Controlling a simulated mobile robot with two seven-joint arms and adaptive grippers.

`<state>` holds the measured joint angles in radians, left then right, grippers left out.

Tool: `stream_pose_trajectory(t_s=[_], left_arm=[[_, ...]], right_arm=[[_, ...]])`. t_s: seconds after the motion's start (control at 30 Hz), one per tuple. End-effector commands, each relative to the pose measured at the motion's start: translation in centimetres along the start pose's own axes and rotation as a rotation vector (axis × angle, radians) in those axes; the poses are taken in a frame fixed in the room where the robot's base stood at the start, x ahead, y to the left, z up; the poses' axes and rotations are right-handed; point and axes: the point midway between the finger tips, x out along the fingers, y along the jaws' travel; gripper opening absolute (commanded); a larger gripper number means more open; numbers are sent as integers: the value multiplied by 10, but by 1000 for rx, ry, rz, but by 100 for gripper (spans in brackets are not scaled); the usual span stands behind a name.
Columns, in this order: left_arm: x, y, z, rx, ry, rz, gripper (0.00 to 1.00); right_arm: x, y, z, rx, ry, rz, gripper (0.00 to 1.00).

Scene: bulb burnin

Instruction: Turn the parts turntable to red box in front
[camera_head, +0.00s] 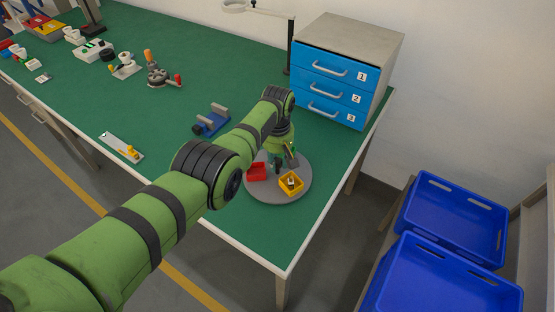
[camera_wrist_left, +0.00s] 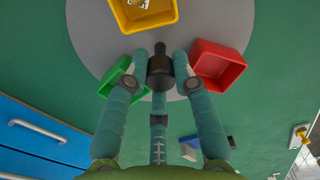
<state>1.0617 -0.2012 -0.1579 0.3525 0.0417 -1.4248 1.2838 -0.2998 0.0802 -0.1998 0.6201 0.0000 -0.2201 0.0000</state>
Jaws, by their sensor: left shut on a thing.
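The parts turntable (camera_head: 262,194) is a round grey disc near the table's front right corner; it fills the top of the left wrist view (camera_wrist_left: 92,35). On it stand a red box (camera_head: 257,172), a yellow box (camera_head: 291,184) holding small parts, and a green box (camera_wrist_left: 122,80). In the head view the red box is at the disc's left and the yellow one at its front right; my arm largely hides the green one. My left gripper (camera_head: 278,167) points down over the disc, its fingers shut on a dark knob (camera_wrist_left: 160,72) near the middle. My right gripper is out of view.
A cabinet with blue drawers (camera_head: 330,88) stands behind the turntable. A blue fixture (camera_head: 212,121) lies left of it. Blue crates (camera_head: 455,215) stand right of the table (camera_head: 255,235). More tools and parts are at the far left.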

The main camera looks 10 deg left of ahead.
Motion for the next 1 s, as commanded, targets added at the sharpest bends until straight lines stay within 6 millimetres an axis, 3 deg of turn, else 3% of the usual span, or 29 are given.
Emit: stream_pose_trajectory(t_s=[1.0], left_arm=[[1,-1,0,-509,0,-2,0]], right_arm=[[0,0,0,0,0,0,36]])
